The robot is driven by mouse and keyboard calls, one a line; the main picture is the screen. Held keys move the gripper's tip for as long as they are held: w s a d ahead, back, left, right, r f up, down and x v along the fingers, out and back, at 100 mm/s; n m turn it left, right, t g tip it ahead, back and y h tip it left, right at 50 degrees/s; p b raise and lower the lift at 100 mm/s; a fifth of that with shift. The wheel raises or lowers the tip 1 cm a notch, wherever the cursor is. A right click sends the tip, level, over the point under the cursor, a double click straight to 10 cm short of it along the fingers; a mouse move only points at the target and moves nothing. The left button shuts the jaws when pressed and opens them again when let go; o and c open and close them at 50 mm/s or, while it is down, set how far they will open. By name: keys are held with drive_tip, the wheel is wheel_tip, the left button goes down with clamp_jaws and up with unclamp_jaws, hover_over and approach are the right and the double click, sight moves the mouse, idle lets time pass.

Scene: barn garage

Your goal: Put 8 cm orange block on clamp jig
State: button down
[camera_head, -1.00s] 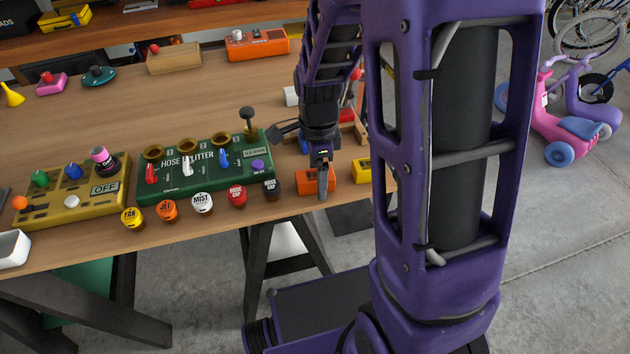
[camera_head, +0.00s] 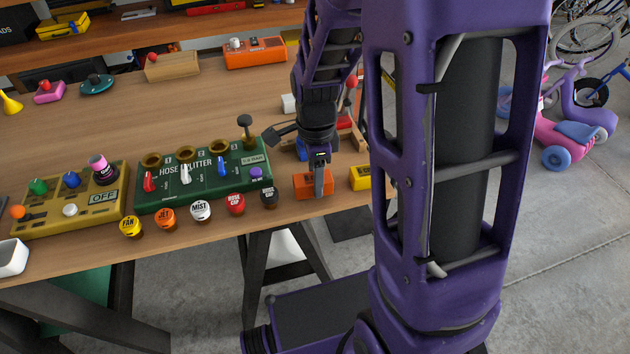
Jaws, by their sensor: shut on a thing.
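The orange block (camera_head: 302,183) is near the front edge of the workbench, right of the dark bottle cap. My gripper (camera_head: 319,184) points down at it and is shut on it, with one finger across its near face. Whether the block touches the bench is hard to tell. A wooden fixture with red parts and a red-knobbed lever, apparently the clamp jig (camera_head: 356,141), stands behind my gripper. My arm hides much of it.
A yellow block (camera_head: 359,178) sits close right of the orange one. The green hose splitter box (camera_head: 205,178) and several caps stand to the left. An orange box (camera_head: 255,54) is farther back. Bare bench top lies behind the splitter.

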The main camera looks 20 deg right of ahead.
wheel_tip(320, 180, up, 9)
drive_tip(key=shift+f+p, duration=0.15)
drive_tip(key=shift+p, duration=0.8)
drive_tip(key=n, duration=0.2)
drive_tip(key=w+f+n+p, duration=0.1)
drive_tip(key=n, duration=0.1)
drive_tip(key=shift+w+f, duration=0.15)
drive_tip(key=shift+w, duration=0.05)
drive_tip(key=w+f+n, duration=0.1)
drive_tip(key=n, duration=0.2)
drive_tip(key=f+n+p, duration=0.1)
drive_tip(key=n, duration=0.2)
drive_tip(key=w+f+n, duration=0.1)
drive_tip(key=n, duration=0.2)
drive_tip(key=shift+w+f+p, duration=0.25)
drive_tip(key=shift+w+p, duration=0.1)
drive_tip(key=shift+p, duration=0.05)
drive_tip(key=f+n, duration=0.1)
drive_tip(key=n, duration=0.1)
drive_tip(key=w+f+n, duration=0.1)
drive_tip(key=n, duration=0.2)
drive_tip(key=shift+p, duration=0.35)
drive_tip(key=shift+w+f+n, duration=0.1)
drive_tip(key=shift+f+n, duration=0.15)
drive_tip(key=shift+n, duration=0.15)
